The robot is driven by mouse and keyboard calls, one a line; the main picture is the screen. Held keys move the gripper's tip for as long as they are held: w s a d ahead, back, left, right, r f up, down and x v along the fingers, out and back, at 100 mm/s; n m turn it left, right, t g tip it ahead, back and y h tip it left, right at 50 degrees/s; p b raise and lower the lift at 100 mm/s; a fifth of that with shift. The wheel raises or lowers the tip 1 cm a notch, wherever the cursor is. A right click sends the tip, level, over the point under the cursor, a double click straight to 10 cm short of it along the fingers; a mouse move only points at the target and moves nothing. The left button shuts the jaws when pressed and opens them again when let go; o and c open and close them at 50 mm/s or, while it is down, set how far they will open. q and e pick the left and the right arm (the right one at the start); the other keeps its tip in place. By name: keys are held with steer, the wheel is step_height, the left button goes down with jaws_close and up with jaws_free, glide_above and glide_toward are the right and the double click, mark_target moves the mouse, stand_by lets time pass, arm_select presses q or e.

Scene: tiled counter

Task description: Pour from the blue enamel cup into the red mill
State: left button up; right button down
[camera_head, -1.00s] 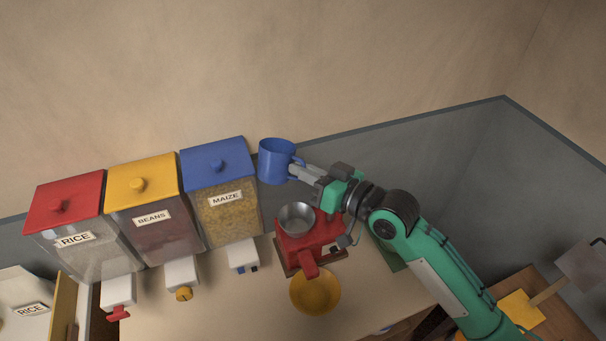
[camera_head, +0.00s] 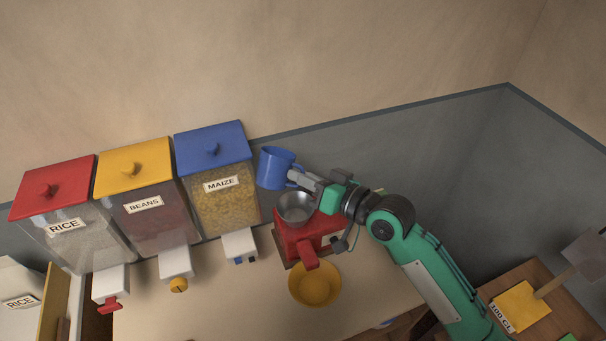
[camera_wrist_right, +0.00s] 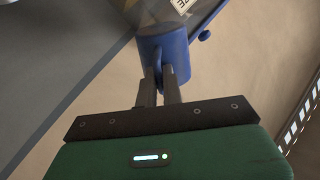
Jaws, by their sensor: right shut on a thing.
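The blue enamel cup (camera_head: 274,168) is in the air above and slightly left of the red mill in the head view, tilted a little. My right gripper (camera_head: 297,178) is shut on its handle side; the cup (camera_wrist_right: 172,52) also shows beyond the fingers (camera_wrist_right: 160,82) in the right wrist view. The cup's contents are hidden. The red mill (camera_head: 292,238) stands on the counter with an open metal hopper (camera_head: 296,208) on top. I see nothing falling into it. My left gripper is not in view.
Dispensers for rice (camera_head: 80,235), beans (camera_head: 155,220) and maize (camera_head: 228,205) stand left of the mill. A yellow bowl (camera_head: 315,285) sits in front of the mill. Bare counter (camera_head: 215,305) lies at the front left. A wooden surface (camera_head: 540,318) is at the right.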

step_height(320, 180, down, 16)
steer(key=m+g+b, duration=0.1)
steer(key=m+b, duration=0.6)
steer(key=b, duration=0.2)
steer(key=shift+w+d+y, duration=0.15)
steer(key=shift+w+y, duration=0.05)
steer(key=shift+y, duration=0.1)
stand_by(1.0)
steer(key=shift+r, duration=0.1)
